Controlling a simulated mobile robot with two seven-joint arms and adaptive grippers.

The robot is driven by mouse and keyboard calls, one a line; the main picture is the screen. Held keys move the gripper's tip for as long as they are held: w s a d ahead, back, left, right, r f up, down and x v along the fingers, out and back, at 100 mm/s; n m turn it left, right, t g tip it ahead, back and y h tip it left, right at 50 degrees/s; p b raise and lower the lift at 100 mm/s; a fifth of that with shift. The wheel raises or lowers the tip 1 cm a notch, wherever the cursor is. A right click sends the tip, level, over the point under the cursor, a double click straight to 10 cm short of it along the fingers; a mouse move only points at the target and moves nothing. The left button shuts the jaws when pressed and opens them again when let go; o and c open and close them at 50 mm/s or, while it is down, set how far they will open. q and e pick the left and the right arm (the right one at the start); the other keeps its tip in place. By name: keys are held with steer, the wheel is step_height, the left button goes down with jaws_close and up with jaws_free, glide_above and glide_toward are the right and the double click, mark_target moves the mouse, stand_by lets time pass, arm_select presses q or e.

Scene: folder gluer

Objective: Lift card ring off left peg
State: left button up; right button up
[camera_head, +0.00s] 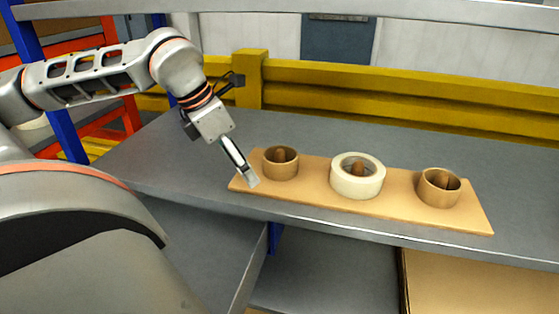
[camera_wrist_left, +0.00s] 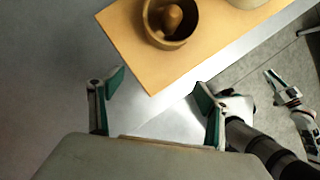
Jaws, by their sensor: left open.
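A brown card ring (camera_head: 280,163) stands around the left peg on a tan board (camera_head: 316,192). In the left wrist view the ring (camera_wrist_left: 151,32) encloses the rounded wooden peg (camera_wrist_left: 172,17) near the top. My left gripper (camera_head: 248,180) is above the board's left end, just left of the ring, pointing down. In the left wrist view its two green-padded fingers (camera_wrist_left: 158,90) are wide apart with nothing between them; the board's corner lies beyond. A cream roll (camera_head: 345,186) is around the middle peg. Another brown ring (camera_head: 437,188) is around the right peg.
The board lies on a grey shelf (camera_head: 190,150) near its front edge. A yellow rail (camera_head: 400,95) runs along the back. The shelf is clear behind the board. A lower shelf (camera_head: 335,270) shows below. My other arm shows at the right of the left wrist view.

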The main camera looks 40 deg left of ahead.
mark_target(278, 151)
arm_select(q)
steer(key=shift+w+d+p, duration=0.15)
steer(key=shift+w+d, duration=0.1)
steer(key=shift+w, duration=0.7)
steer(key=shift+w+d+p, duration=0.15)
steer(key=shift+w+d, duration=0.15)
steer(key=shift+w, duration=0.6)
steer(key=shift+w+d+p, duration=0.15)
steer(key=shift+w+d, duration=0.1)
steer(key=shift+w, duration=0.7)
steer(key=w, duration=0.2)
steer(key=w+d+f, duration=0.1)
steer(key=w, duration=0.1)
steer(key=shift+w+d, duration=0.1)
steer(key=shift+f, duration=0.1)
steer(key=c, duration=1)
